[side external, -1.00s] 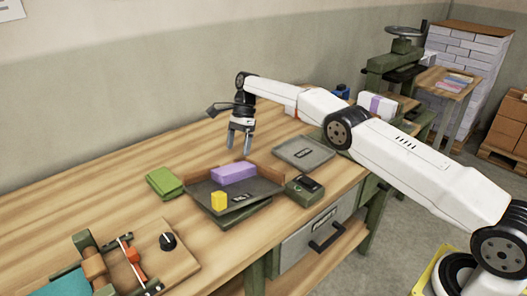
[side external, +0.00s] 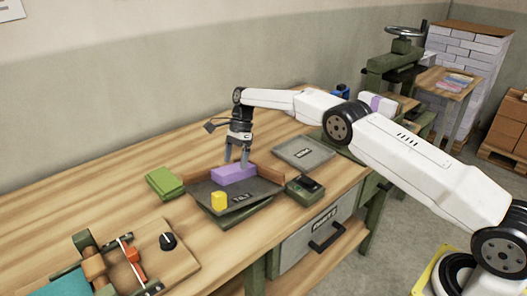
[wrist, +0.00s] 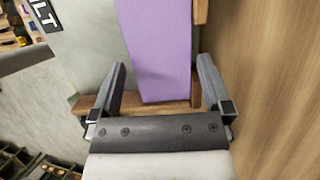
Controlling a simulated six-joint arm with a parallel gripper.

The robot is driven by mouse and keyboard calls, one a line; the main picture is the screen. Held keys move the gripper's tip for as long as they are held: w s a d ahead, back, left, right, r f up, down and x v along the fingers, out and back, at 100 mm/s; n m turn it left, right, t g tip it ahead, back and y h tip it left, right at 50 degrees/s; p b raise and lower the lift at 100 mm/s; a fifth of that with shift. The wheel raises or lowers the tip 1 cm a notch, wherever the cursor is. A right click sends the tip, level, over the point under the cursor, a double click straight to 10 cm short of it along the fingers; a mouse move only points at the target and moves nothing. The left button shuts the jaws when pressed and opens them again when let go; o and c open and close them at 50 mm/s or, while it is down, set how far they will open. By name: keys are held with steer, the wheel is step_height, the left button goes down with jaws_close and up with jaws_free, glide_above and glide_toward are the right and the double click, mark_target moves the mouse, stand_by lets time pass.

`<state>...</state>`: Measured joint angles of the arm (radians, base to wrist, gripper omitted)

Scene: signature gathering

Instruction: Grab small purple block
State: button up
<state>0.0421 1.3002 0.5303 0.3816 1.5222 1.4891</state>
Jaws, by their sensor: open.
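A purple block (side external: 233,173) lies on a dark grey tray (side external: 262,191) with wooden edging, near the tray's back side. My gripper (side external: 236,161) is open and pointing down at the block. In the side view its fingertips are at the height of the block's top, close to its back edge. In the wrist view the purple block (wrist: 160,50) reaches in between the two fingers of my gripper (wrist: 161,82), with a gap on each side.
Green pads (side external: 164,183) lie to the left, a grey flat case (side external: 304,153) and a small green device (side external: 304,188) to the right. The table behind the tray is bare.

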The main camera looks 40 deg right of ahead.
mark_target(234, 168)
steer(key=shift+x, duration=1.65)
steer(key=c, duration=1)
